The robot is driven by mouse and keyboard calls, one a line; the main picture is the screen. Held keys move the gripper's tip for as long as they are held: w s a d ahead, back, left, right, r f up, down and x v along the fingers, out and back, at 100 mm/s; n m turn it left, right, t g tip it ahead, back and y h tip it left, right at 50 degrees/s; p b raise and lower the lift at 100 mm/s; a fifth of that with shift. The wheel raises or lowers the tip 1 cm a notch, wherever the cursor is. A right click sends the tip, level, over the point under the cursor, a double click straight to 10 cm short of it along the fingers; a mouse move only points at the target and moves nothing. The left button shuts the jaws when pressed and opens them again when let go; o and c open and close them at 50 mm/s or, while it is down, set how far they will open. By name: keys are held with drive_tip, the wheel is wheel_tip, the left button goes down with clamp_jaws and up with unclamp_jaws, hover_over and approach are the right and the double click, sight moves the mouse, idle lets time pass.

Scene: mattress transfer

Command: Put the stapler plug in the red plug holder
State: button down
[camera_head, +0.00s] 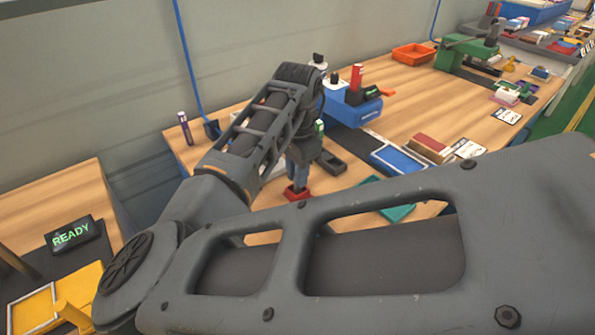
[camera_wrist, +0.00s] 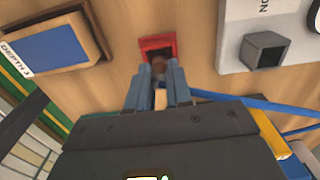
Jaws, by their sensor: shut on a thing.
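The red plug holder (camera_wrist: 146,42) is a small square red socket on the wooden bench, near the top middle of the wrist view. It also shows below my gripper in the head view (camera_head: 296,195). My gripper (camera_wrist: 158,80) has blue-grey fingers shut on the stapler plug (camera_wrist: 158,66), a small piece with a blurred brownish end. The plug's end overlaps the holder's opening in the wrist view; I cannot tell whether it is inside or just above it. In the head view my arm and gripper hide the plug.
A blue cable (camera_wrist: 240,101) runs to the right of my gripper. A grey square socket (camera_wrist: 265,50) stands on a pale plate at the right. A blue-topped block (camera_wrist: 48,50) lies at the left.

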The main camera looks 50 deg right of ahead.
drive_tip(key=shift+f, duration=0.15)
drive_tip(key=c, duration=1)
unclamp_jaws()
drive_tip(key=shift+c, duration=0.2)
wheel_tip(320, 180, up, 12)
